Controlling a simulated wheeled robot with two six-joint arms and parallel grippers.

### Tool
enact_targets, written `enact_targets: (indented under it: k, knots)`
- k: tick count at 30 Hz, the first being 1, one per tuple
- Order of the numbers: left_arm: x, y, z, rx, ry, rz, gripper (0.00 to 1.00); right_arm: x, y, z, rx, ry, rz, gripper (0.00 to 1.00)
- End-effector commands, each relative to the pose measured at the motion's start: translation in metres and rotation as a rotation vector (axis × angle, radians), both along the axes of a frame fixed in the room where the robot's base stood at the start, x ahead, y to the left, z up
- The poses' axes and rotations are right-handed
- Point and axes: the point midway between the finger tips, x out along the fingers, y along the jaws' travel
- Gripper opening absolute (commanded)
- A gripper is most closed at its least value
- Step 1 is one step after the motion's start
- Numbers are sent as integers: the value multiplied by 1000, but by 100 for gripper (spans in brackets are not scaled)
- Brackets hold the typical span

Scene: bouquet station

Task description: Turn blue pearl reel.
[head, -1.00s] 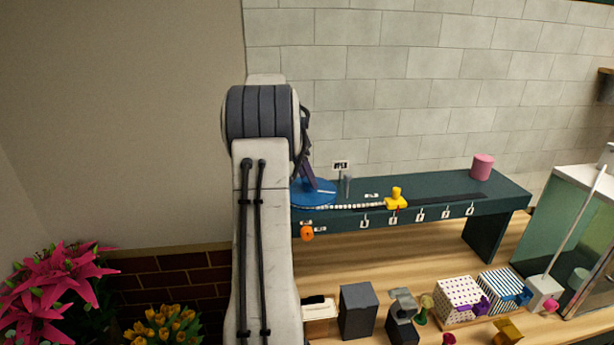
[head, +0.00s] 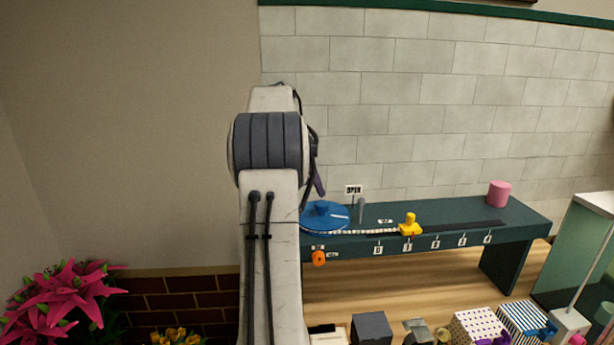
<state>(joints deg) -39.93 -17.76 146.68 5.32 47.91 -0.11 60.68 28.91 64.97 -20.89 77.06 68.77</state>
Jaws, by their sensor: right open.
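The blue pearl reel (head: 325,217) is a flat blue disc with a small raised knob on top. It lies at the left end of the dark green raised bench (head: 460,213), its left edge hidden by my arm. A string of white pearls runs from it to the right, to a yellow slider (head: 410,226). My right gripper (head: 318,185) is open. Only a dark purplish finger shows past my arm, above the reel and apart from it. My left gripper is not in view.
An "OPEN" sign (head: 354,190) and a grey post (head: 361,208) stand behind the reel. An orange knob (head: 319,258) is on the bench front. A pink cylinder (head: 499,194) stands at the far right. Boxes crowd the wooden table below.

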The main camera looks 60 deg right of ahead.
Motion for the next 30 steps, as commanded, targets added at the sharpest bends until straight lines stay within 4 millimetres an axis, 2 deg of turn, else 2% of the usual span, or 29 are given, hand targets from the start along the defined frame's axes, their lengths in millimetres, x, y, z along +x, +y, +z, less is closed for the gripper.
enact_targets:
  k: [3,9,19,22,23,26,29,30]
  knots:
    - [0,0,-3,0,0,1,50,6,6,20,-4,-3,2,81]
    - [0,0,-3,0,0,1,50,10,12,37,-1,-2,2,81]
    - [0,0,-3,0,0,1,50,10,13,39,0,0,2,81]
    - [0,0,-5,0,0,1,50,23,22,36,7,0,47,81]
    - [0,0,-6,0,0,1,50,31,28,34,13,0,80,81]
    - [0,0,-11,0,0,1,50,77,69,22,49,6,265,81]
    - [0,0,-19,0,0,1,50,133,142,3,102,20,558,81]
    - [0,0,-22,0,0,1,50,153,178,-7,126,27,691,81]
